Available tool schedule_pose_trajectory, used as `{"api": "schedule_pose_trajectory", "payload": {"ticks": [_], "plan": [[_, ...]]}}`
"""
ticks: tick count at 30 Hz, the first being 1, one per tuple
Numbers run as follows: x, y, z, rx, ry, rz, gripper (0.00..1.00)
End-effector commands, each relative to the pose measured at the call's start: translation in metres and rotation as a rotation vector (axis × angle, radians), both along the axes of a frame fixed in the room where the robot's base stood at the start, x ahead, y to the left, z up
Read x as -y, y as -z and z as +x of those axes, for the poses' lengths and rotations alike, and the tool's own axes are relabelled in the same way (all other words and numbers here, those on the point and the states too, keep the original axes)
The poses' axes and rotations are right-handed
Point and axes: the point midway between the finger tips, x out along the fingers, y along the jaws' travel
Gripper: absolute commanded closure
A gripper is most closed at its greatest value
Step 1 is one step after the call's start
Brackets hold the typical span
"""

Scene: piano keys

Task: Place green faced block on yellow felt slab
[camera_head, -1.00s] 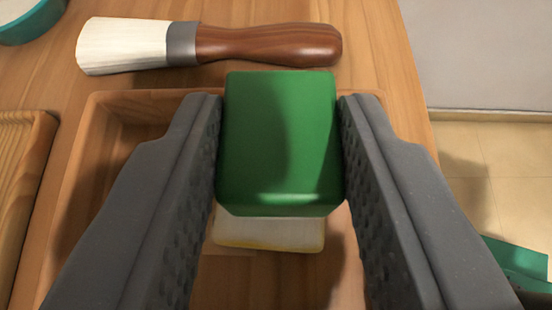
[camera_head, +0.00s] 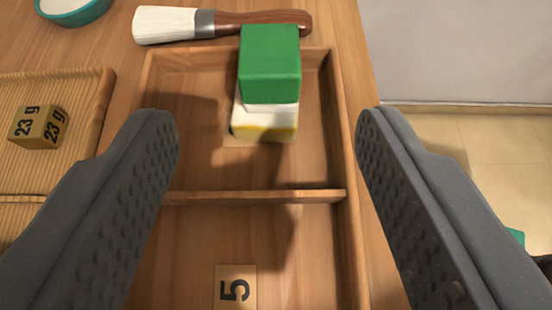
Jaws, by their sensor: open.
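The green faced block (camera_head: 270,65) sits on top of a white slab with a yellow lower edge (camera_head: 266,126), which looks like the yellow felt slab. The block covers most of the slab's top; the slab's near side shows below it. Both are in the far compartment of a wooden tray (camera_head: 250,196). My gripper (camera_head: 268,140) is open and empty, with its fingers wide apart. It is back from the block, nearer the camera, and neither finger touches the block.
A brush with a wooden handle (camera_head: 262,20) lies beyond the tray. A teal-rimmed bowl (camera_head: 73,10) is at the far left. A block marked "23 g" (camera_head: 38,128) rests on a ribbed board (camera_head: 75,90). A "5" label (camera_head: 235,288) lies in the tray's near compartment.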

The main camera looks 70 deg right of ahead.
Motion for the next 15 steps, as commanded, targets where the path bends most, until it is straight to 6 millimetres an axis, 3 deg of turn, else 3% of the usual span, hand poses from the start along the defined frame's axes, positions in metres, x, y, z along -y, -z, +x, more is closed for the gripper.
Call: {"api": "schedule_pose_trajectory", "payload": {"ticks": [6,15], "plan": [[-0.019,-0.011,-0.007,-0.001,0.0,0.0,0.46],[-0.023,-0.012,-0.008,-0.003,0.001,0.0,0.46]]}}
